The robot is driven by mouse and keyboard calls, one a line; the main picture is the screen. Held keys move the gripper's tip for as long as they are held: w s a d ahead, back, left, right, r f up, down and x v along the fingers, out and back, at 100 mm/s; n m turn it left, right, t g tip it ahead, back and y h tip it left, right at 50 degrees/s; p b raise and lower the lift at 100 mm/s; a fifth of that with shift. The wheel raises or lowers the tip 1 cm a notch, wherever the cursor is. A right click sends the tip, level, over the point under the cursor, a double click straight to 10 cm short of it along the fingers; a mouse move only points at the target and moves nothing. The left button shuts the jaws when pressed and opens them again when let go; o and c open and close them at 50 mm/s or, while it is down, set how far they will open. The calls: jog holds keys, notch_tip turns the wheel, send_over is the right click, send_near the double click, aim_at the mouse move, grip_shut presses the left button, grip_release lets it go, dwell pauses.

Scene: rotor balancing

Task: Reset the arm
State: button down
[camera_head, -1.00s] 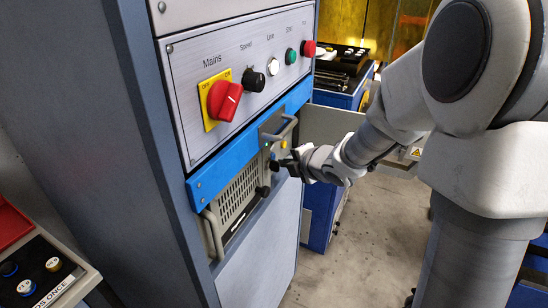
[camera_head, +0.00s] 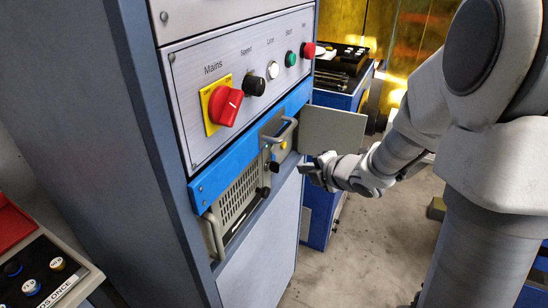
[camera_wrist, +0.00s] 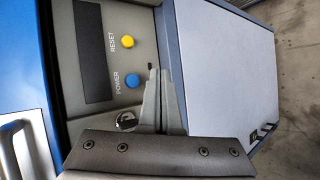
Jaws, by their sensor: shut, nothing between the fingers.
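My gripper (camera_head: 308,169) is at the end of my arm, just right of the cabinet's lower unit, apart from it in the head view. In the wrist view my gripper (camera_wrist: 158,78) shows its grey fingers together with nothing between them. The yellow button also shows in the head view (camera_head: 283,145).
The control panel above has a red Mains switch (camera_head: 225,104) and several knobs and buttons. A grey flap (camera_head: 333,131) stands out behind my gripper. A blue bench unit (camera_head: 345,92) stands behind. The floor (camera_head: 350,255) below is open. Another button box (camera_head: 45,270) is at lower left.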

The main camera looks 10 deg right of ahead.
dwell(0.4)
jog(key=s+d+r+m+g+h, duration=0.1)
jog(key=s+d+r+m+h, duration=0.5)
jog(key=s+r+m, duration=0.6)
jog(key=s+a+f+m+g+y, duration=0.15)
jog(key=s+a+m+g, duration=0.4)
jog(key=s+m, duration=0.8)
notch_tip(320, 180, up, 14)
jog(key=a+n+t+p, duration=0.1)
jog(key=p, duration=1.3)
jog(key=shift+s+a+r+n, duration=0.2)
jog(key=shift+s+a+n, duration=0.15)
jog(key=shift+s, duration=0.1)
